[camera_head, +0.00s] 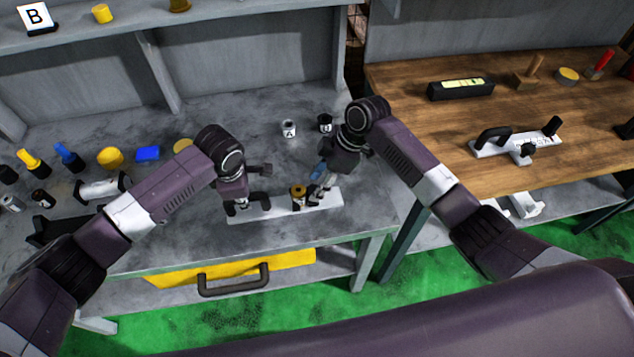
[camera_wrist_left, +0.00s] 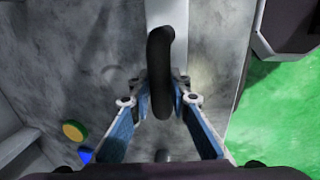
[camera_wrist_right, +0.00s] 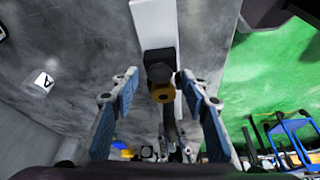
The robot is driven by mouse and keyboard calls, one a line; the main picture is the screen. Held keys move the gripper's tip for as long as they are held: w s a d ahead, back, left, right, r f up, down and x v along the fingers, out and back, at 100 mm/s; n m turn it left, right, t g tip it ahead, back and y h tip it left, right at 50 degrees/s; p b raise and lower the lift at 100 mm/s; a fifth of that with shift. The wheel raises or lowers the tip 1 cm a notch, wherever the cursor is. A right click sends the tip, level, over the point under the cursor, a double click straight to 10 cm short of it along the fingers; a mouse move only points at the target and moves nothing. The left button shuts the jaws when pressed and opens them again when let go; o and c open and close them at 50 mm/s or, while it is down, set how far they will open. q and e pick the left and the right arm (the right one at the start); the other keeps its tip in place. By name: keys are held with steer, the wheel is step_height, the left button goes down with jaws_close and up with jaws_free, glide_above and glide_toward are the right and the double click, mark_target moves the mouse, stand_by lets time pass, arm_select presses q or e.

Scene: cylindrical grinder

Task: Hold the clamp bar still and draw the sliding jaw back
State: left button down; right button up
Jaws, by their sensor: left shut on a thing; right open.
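The clamp bar (camera_head: 272,208) is a pale flat bar lying near the front edge of the grey table. A black loop handle (camera_wrist_left: 160,70) stands at its left end. My left gripper (camera_head: 242,204) is shut on this handle, with a finger on each side in the left wrist view (camera_wrist_left: 160,100). The sliding jaw (camera_head: 298,196), a dark block with a brass-coloured knob, sits on the bar right of the middle. My right gripper (camera_head: 318,186) is open beside the jaw. In the right wrist view its fingers (camera_wrist_right: 158,82) stand apart either side of the jaw (camera_wrist_right: 161,60).
Two small labelled containers (camera_head: 289,128) (camera_head: 325,122) stand behind the bar. Bottles, a yellow piece (camera_head: 110,157) and a blue block (camera_head: 148,153) stand to the left. A wooden bench (camera_head: 430,110) on the right holds another handled fixture (camera_head: 518,145).

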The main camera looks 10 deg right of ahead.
steer(key=shift+f, duration=0.25)
jaws_close()
arm_select(q)
steer(key=shift+a, duration=0.1)
arm_select(e)
steer(key=shift+w+d, duration=0.1)
steer(key=shift+d, duration=2)
steer(key=shift+c, duration=1.7)
jaws_free()
steer(key=o, duration=0.3)
steer(key=shift+a, duration=0.15)
steer(key=shift+o, duration=0.2)
steer(key=shift+r, duration=0.1)
